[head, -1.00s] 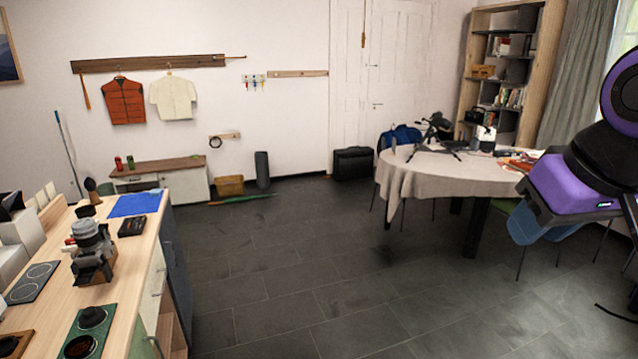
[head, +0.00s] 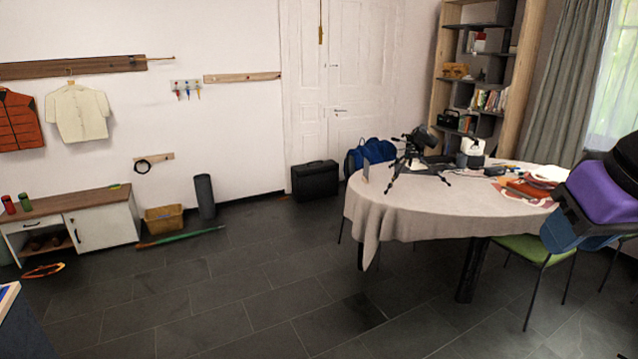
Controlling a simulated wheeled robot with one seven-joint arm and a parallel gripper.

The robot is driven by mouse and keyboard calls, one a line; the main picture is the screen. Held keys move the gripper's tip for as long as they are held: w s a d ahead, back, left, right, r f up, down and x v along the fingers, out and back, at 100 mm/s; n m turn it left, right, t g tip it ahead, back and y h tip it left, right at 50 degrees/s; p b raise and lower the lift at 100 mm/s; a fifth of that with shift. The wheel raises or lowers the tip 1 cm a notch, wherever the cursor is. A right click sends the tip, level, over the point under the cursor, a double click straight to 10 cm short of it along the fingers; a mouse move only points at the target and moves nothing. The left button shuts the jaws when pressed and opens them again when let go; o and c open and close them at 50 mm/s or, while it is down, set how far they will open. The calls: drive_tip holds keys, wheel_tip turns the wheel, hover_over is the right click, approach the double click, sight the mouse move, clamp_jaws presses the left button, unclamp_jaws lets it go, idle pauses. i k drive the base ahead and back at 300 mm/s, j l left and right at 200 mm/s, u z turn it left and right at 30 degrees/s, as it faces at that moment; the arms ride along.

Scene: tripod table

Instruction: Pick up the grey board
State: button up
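A small grey upright panel (head: 366,170) stands at the left edge of the cloth-covered round table (head: 440,205). It may be the grey board, but it is too small to be sure. A black tripod (head: 412,160) with a device on top stands just right of it. My arm, purple and black with blue parts at its lower end (head: 568,222), shows at the right edge, well apart from the panel. The view does not show clearly whether my gripper is open or shut, or its fingertips.
A green chair (head: 535,248) stands at the table's front right. A black case (head: 315,180) and a blue bag (head: 371,153) are behind the table. A low cabinet (head: 105,222) and a green umbrella-like item (head: 180,237) lie left. The tiled floor before the table is free.

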sight(366, 179)
drive_tip(key=i, duration=1.9)
drive_tip(key=i+z, duration=0.25)
drive_tip(key=i, duration=0.2)
drive_tip(key=i+j+z, duration=0.2)
drive_tip(key=i, duration=0.2)
drive_tip(key=i+j+z, duration=0.25)
drive_tip(key=i, duration=0.2)
drive_tip(key=i+j+z, duration=0.2)
drive_tip(key=i, duration=0.2)
